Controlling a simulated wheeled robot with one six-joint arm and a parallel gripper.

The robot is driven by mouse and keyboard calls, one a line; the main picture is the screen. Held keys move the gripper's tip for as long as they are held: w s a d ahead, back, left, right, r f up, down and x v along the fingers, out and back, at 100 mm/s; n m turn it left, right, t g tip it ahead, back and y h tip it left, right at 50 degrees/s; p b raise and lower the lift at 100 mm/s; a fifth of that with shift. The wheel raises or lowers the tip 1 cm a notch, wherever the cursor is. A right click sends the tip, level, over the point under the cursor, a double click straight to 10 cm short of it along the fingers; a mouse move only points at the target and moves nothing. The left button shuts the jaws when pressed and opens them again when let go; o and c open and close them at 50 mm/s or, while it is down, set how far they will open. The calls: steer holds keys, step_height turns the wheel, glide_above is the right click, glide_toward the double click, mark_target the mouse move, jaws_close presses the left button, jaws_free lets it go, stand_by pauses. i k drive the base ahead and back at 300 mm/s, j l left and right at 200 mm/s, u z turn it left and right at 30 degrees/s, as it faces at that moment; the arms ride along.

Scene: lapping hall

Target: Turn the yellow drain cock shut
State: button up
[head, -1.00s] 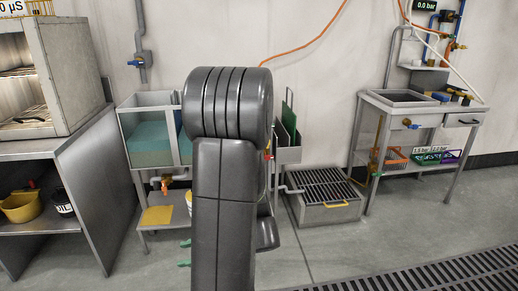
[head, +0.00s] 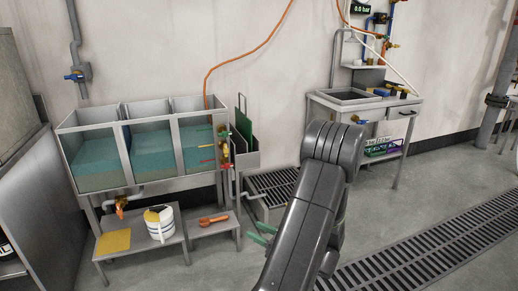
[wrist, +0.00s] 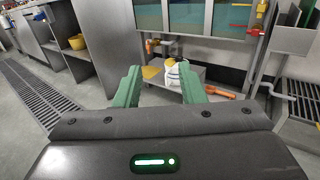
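A tank with three water-filled bays (head: 152,187) stands on legs against the wall. Small cocks (head: 225,150) are stacked at its right end. Red, yellow and green show there, but they are too small for me to tell the yellow handle's position. An orange-handled cock (head: 121,206) hangs from the pipe under the tank; it also shows in the wrist view (wrist: 151,46). My gripper (head: 252,231) is low in front of the tank, right of the stools, well away from the cocks. In the wrist view its green fingers (wrist: 159,72) are apart and empty.
Low stools hold a yellow cloth (head: 113,242), a white jug (head: 159,228) and an orange tool (head: 213,219). A grated box (head: 272,190) and a sink bench (head: 350,103) stand to the right. A floor grating (head: 430,250) crosses the open floor.

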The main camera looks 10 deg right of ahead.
mark_target(226, 149)
steer(key=i+j+z, duration=0.8)
steer(key=i+j, duration=0.3)
steer(key=j, duration=0.2)
steer(key=i+j, duration=0.4)
steer(key=j, duration=0.15)
